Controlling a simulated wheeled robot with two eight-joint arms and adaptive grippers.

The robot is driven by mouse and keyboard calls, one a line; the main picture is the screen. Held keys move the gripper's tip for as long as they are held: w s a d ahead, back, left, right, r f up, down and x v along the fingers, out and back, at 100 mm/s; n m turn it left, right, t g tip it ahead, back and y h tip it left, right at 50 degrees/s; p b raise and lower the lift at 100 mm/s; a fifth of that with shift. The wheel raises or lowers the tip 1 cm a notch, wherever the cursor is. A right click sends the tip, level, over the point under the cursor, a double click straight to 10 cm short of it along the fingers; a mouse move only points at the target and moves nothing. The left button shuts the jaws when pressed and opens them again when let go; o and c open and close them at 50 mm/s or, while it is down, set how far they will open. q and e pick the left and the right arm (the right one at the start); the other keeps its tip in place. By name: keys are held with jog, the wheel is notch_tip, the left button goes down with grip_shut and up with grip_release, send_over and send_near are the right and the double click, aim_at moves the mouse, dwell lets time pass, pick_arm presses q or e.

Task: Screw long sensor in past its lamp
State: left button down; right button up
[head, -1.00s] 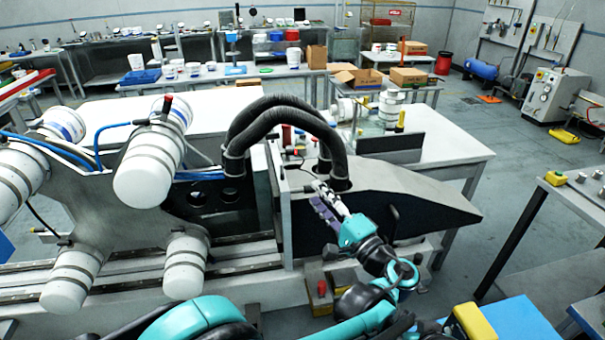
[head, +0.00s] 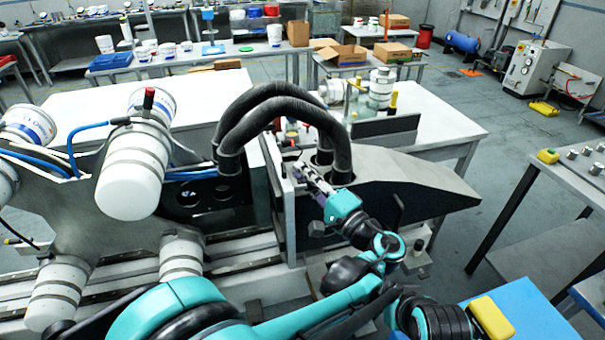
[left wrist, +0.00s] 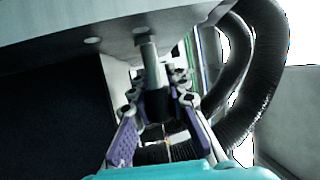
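My left gripper (head: 312,178) reaches into the gap beside the dark side plate of the machine, below the black hoses. In the left wrist view its two purple-backed fingers (left wrist: 158,95) stand on either side of a dark cylinder with a slim grey shaft, which looks like the long sensor (left wrist: 156,103). The fingers appear closed on its body. The shaft points up toward the underside of a pale metal plate (left wrist: 95,38); whether its tip enters a hole there I cannot tell. I cannot make out the lamp for certain. My right gripper is not in view.
Two thick black hoses (head: 290,95) arch over the work spot, and also show close on the right in the left wrist view (left wrist: 258,85). A grey sloped cover (head: 415,178) lies to the right. White rolls (head: 135,175) on a frame stand to the left.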

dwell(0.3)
pick_arm(q)
jog(key=shift+r+p, duration=0.15)
jog(key=shift+p, duration=0.3)
jog(key=shift+m+g+h+p, duration=0.3)
jog(key=shift+g+h+p, duration=0.25)
jog(key=shift+p, duration=0.5)
jog(key=shift+f+g, duration=0.25)
jog(key=shift+f, duration=0.25)
jog(key=c, duration=1.4)
grip_release()
